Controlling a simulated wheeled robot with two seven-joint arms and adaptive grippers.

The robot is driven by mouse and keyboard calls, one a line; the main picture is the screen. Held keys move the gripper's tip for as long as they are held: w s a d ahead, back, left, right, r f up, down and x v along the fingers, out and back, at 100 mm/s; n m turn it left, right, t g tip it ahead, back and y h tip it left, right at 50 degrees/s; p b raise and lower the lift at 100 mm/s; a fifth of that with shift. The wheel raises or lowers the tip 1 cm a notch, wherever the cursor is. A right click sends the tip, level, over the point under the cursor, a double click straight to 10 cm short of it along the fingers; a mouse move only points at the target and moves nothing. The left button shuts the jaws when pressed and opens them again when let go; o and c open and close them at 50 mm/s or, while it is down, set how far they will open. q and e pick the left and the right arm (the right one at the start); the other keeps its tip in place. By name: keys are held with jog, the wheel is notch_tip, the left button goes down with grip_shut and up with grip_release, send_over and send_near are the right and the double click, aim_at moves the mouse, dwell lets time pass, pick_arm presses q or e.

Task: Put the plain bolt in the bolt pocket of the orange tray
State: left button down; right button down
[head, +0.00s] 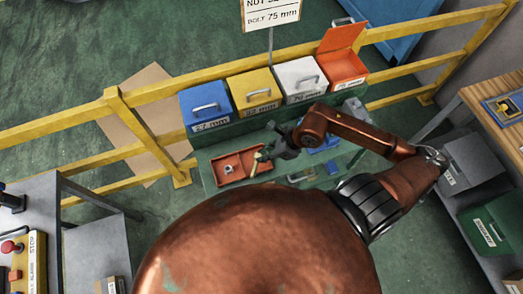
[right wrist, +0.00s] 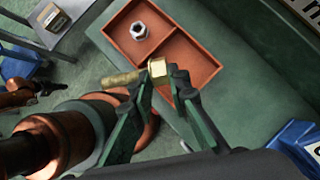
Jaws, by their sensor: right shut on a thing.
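The orange tray (head: 223,180) lies on the green bench and also shows in the right wrist view (right wrist: 196,62). A divider splits it into two pockets. A silver nut (head: 228,170) sits in one pocket, seen clearly in the right wrist view (right wrist: 139,30); the other pocket looks empty. My right gripper (head: 266,153) is shut on a brass-coloured bolt (right wrist: 122,78), gripped at its hex head, with the shank sticking out sideways. The bolt (head: 257,162) is by the tray's right end in the head view; its exact height is unclear. My left gripper is not in view.
Blue items (head: 322,144) lie right of the tray. A yellow rail (head: 70,116) runs behind. My arm hides some of the bench.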

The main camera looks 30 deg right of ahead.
jog(key=w+d+f, duration=0.1)
jog(key=f, duration=0.1)
jog(key=w+d+f, duration=0.1)
jog(key=w+f, duration=0.1)
jog(key=w+d+f, duration=0.1)
jog(key=w+f, duration=0.1)
jog(key=shift+w+f, duration=0.1)
jog(key=shift+w, duration=0.15)
jog(key=shift+w+f+p, duration=0.15)
jog(key=shift+f+p, duration=0.45)
jog(key=shift+f, duration=1.15)
jog(key=c, duration=2.3)
grip_release()
jog(key=shift+d+f, duration=0.1)
jog(key=shift+o, duration=0.9)
jog(key=v, duration=1.2)
jog(key=shift+b, duration=0.35)
